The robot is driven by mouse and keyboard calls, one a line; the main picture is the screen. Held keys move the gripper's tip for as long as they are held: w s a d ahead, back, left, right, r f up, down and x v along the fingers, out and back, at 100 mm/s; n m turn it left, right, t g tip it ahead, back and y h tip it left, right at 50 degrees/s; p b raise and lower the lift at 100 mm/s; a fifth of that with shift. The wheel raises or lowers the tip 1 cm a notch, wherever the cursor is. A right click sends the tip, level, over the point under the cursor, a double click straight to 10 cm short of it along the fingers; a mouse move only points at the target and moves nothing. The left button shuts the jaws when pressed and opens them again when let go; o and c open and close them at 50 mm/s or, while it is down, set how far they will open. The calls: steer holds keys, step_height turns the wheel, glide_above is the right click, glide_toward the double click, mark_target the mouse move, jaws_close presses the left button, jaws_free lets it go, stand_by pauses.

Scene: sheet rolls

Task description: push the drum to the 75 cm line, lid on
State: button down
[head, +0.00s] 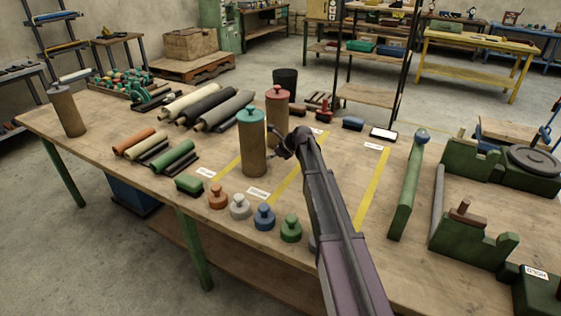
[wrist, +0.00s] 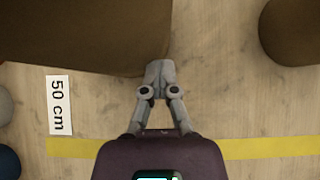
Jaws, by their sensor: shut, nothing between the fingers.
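A brown drum (head: 254,150) with a teal lid (head: 251,116) on top stands upright between the left and middle yellow lines. My gripper (head: 288,144) is just to its right, shut and empty. In the wrist view, the closed fingertips (wrist: 158,76) are at the edge of a large brown drum (wrist: 85,35); I cannot tell whether they touch. The middle yellow line (wrist: 265,148) has a "50 cm" label (wrist: 59,106). A further yellow line (head: 370,190) lies to the right of my arm; its label (head: 376,146) is too small to read.
A red-lidded drum (head: 278,108) stands behind the teal-lidded one. Another drum (head: 67,112) stands at the far left. Several knobbed weights, including a blue one (head: 264,217), line the front edge. Sheet rolls (head: 205,108) lie at left. A green upright board (head: 408,190) stands right of the right line.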

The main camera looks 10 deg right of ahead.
steer(key=w+a, duration=0.1)
steer(key=a, duration=0.1)
steer(key=w+a, duration=0.2)
steer(key=a, duration=0.1)
steer(key=w+a, duration=0.2)
steer(key=shift+w+a, duration=0.15)
steer(key=shift+a, duration=0.25)
steer(key=shift+d, duration=0.2)
stand_by(0.6)
steer(key=shift+s+d, duration=0.45)
steer(key=shift+s, duration=0.05)
steer(key=shift+s+d, duration=0.6)
steer(key=shift+d, duration=0.3)
steer(key=p+v, duration=0.7)
steer(key=v, duration=0.3)
steer(key=shift+d, duration=0.15)
steer(key=shift+s, duration=0.1)
